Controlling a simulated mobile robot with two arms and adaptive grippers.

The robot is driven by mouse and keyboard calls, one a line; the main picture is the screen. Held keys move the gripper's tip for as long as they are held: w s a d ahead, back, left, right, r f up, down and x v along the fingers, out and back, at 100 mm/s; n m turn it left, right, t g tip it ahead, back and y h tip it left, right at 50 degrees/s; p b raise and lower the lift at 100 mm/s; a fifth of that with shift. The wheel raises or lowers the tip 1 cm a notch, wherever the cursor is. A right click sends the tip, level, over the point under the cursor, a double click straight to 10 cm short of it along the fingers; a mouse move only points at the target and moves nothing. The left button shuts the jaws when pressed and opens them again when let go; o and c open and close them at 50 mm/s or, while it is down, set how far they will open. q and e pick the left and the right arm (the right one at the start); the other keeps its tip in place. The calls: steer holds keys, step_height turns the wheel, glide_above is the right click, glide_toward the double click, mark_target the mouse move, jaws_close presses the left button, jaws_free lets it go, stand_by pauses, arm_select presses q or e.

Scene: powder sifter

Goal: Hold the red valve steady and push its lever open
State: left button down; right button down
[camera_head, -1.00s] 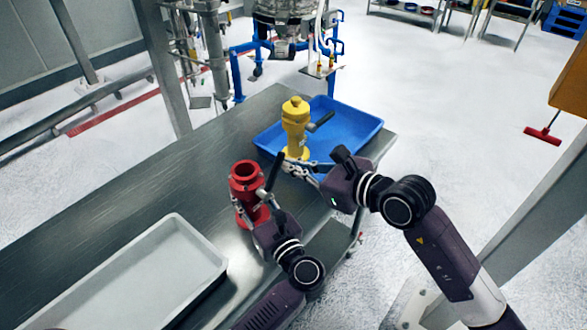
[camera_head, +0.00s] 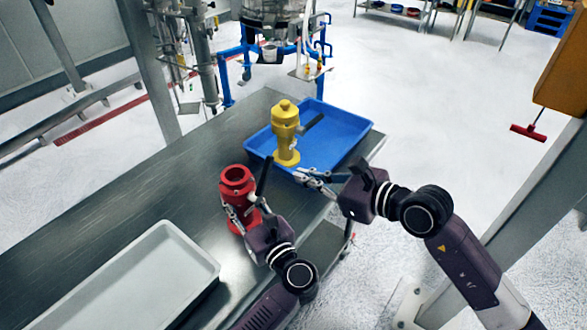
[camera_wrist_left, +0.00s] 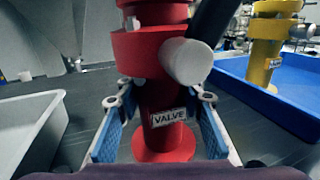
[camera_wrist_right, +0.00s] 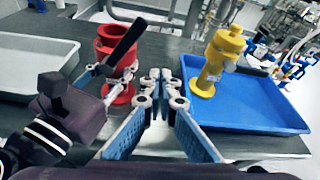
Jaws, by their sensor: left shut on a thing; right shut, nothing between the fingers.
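The red valve (camera_head: 236,180) stands upright on the metal table, with its label facing the left wrist camera (camera_wrist_left: 165,118). Its black lever (camera_head: 264,176) points up at a slant on the valve's right side, and it also shows in the right wrist view (camera_wrist_right: 125,43). My left gripper (camera_head: 238,217) is shut on the valve's lower body, one finger on each side. My right gripper (camera_head: 303,177) is shut and empty, to the right of the lever and apart from it. In the right wrist view its fingertips (camera_wrist_right: 163,84) are close together.
A yellow valve-like part (camera_head: 286,135) stands at the blue tray (camera_head: 345,141) behind my right gripper. A pale grey tray (camera_head: 185,239) lies on the table (camera_head: 130,205) to the left.

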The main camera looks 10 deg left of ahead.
steer(key=s+d, duration=0.1)
steer(key=d, duration=0.1)
steer(key=s+d+r, duration=0.1)
steer(key=s, duration=0.1)
steer(key=shift+s+d, duration=0.3)
steer(key=shift+d, duration=0.05)
arm_select(q)
steer(key=c, duration=1.2)
jaws_free()
steer(key=shift+c, duration=0.2)
